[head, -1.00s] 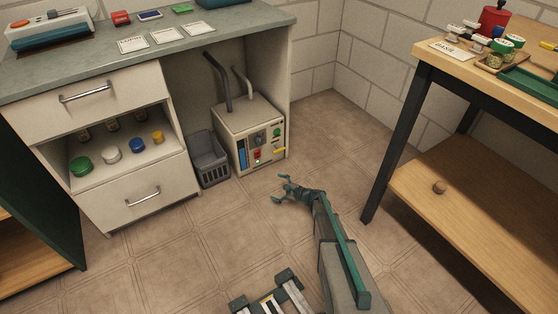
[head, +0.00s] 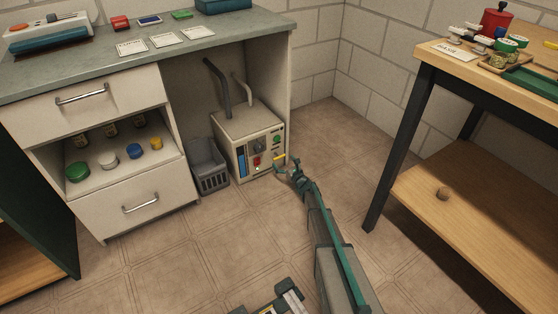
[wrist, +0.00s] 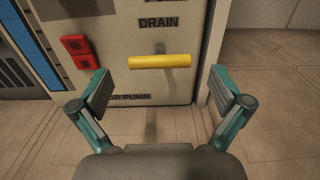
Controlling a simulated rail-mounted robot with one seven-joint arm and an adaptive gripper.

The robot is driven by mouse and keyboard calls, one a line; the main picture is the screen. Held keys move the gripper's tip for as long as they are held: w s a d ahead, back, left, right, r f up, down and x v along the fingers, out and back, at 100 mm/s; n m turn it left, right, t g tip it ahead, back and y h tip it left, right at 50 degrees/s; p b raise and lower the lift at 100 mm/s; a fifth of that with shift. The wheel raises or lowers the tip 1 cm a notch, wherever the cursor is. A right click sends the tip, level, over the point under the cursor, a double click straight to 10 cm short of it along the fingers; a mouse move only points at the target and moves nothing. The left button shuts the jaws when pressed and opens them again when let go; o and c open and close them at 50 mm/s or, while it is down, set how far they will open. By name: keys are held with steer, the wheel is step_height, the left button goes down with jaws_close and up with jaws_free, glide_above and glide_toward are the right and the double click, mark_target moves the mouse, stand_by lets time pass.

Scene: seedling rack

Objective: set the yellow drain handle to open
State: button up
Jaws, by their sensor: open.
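The yellow drain handle (wrist: 160,61) sticks out sideways, lying horizontal, below the word DRAIN on the front panel of a pale pump box (head: 247,150). In the head view the handle (head: 279,158) is a small yellow bar at the lower right of that panel. My gripper (wrist: 168,92) is open and empty. Its two fingers stand to the left and right of the handle in the wrist view, a little short of it and apart from it. In the head view my gripper (head: 287,172) is close to the box's lower right front.
A red switch (wrist: 79,52) sits left of the handle. A grey basket (head: 210,175) stands left of the box, under the counter (head: 150,55). A wooden bench (head: 480,75) stands at the right. The floor between is clear.

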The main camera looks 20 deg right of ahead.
mark_target(279, 157)
steer(key=shift+b+x, duration=0.45)
steer(key=shift+x, duration=1.55)
steer(key=c, duration=1.4)
steer(key=v, duration=0.4)
steer(key=shift+s, duration=0.25)
steer(key=shift+c, duration=0.2)
steer(key=o, duration=1.4)
steer(key=shift+o, duration=0.2)
steer(key=shift+s, duration=0.1)
